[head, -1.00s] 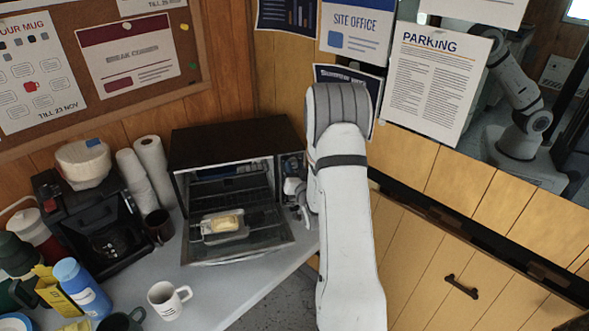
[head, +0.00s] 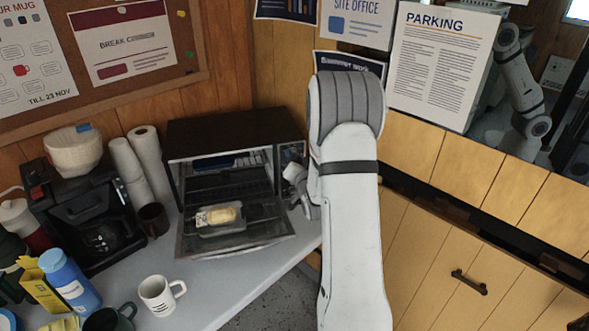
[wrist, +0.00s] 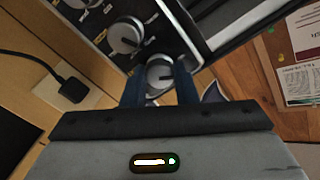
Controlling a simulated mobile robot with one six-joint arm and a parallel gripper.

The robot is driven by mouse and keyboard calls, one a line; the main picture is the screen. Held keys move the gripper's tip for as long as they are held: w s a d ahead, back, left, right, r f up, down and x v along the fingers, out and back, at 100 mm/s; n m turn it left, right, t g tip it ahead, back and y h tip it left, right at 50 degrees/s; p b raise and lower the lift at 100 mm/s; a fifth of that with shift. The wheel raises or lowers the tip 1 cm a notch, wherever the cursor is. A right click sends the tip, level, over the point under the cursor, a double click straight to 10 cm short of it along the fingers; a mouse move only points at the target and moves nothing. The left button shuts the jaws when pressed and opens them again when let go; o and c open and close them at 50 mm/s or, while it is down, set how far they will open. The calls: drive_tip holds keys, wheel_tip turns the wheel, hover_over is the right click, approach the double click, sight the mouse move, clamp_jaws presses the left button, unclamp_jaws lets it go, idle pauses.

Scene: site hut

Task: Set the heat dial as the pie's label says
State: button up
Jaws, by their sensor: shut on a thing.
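The toaster oven (head: 236,128) stands on the counter with its glass door folded down. A pale pie (head: 216,215) in a tray sits at the open door; no label on it can be read. In the wrist view the oven's dark control panel (wrist: 165,32) carries several round knobs. My gripper (wrist: 160,82) is shut on the end knob (wrist: 159,70), a blue-black finger on each side. Another knob (wrist: 125,36) sits beside it, free. The dial markings are too small to read. In the head view my arm partly hides the panel.
The lowered oven door (head: 236,240) juts over the counter. A white mug (head: 157,294), a coffee maker (head: 93,215) and a dark cup (head: 154,219) stand to the left. A wall plug (wrist: 70,88) with a cable shows in the wrist view. The counter before the door is clear.

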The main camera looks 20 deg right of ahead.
drive_tip(key=shift+m+b, duration=2.9)
drive_tip(key=shift+b, duration=0.15)
drive_tip(key=o, duration=1)
drive_tip(key=s, duration=0.5)
drive_tip(key=s+a+b, duration=0.1)
drive_tip(key=s, duration=0.1)
drive_tip(key=shift+s+a, duration=0.1)
drive_tip(key=shift+s, duration=0.25)
